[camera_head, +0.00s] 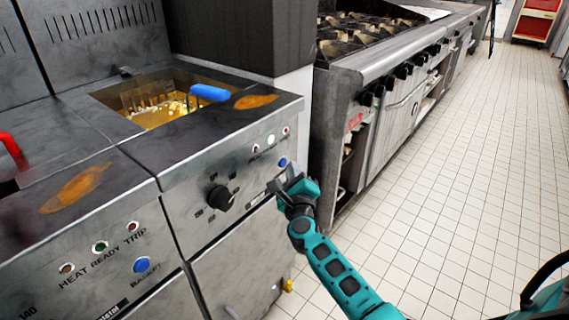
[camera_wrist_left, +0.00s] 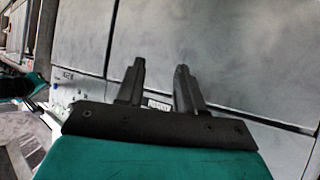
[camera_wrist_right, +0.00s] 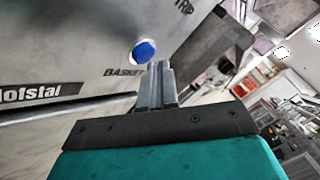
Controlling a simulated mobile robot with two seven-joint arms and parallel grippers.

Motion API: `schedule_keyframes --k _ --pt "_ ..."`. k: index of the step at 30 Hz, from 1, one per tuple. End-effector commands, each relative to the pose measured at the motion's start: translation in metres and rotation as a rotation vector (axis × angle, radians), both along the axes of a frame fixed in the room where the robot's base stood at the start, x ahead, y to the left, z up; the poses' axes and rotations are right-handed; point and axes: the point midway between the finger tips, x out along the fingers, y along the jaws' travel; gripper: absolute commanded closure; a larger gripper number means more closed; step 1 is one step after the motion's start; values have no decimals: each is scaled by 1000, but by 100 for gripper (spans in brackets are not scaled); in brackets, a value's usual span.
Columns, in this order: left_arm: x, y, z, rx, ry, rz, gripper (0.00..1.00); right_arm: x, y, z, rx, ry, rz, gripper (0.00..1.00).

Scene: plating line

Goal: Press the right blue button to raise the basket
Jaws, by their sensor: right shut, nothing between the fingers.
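The right blue button (camera_head: 283,162) is on the front panel of the right fryer. In the right wrist view, the blue button (camera_wrist_right: 144,51) sits above the "BASKET" label, just beyond my fingertips. My right gripper (camera_head: 279,183) is shut and empty, close in front of the panel just below the button; I cannot tell whether it touches. Its fingers also show in the right wrist view (camera_wrist_right: 157,66). The basket, with a blue handle (camera_head: 209,92), sits low in the yellow oil of the vat. My left gripper (camera_wrist_left: 160,68) is open and empty, facing grey metal panels.
Another blue button (camera_head: 141,264) is on the left fryer's panel. A black knob (camera_head: 220,198) is left of the right button. A stove (camera_head: 385,75) stands at the right beyond a gap. The tiled floor (camera_head: 470,170) is clear.

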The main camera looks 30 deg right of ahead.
Motion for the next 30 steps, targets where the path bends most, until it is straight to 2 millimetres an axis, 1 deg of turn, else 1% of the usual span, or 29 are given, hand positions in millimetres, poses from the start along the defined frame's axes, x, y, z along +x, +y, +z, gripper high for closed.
schedule_keyframes --k 7,21,30 --pt "0 0 -3 -2 -1 1 63 7 3 -1 1 0 1 100" --pt "0 1 -4 5 1 -3 63 8 3 0 0 -1 1 100" --pt "-1 2 0 9 2 -6 63 0 0 1 -1 0 1 100"
